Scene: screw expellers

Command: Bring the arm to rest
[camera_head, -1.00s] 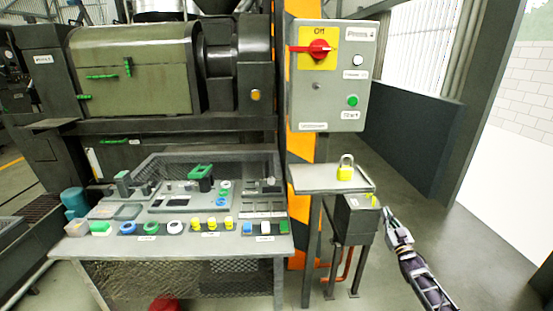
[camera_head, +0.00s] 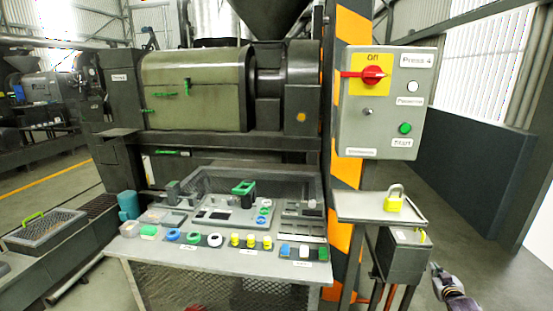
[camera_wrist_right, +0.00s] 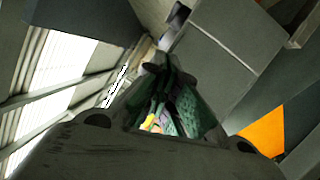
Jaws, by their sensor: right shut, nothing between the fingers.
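My right gripper (camera_head: 437,270) is at the lower right of the head view, shut and empty. It is just right of a dark box (camera_head: 405,255) on a stand and apart from the padlock above. In the right wrist view, dark gripper parts (camera_wrist_right: 170,85) fill the middle, with walls and beams behind, and nothing is held. My left gripper does not show.
A grey control box (camera_head: 380,110) with a red switch stands at the right. Below it a small shelf (camera_head: 350,207) carries a yellow padlock (camera_head: 394,200). A workbench (camera_head: 180,261) with several coloured parts stands at centre. The floor at right looks clear.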

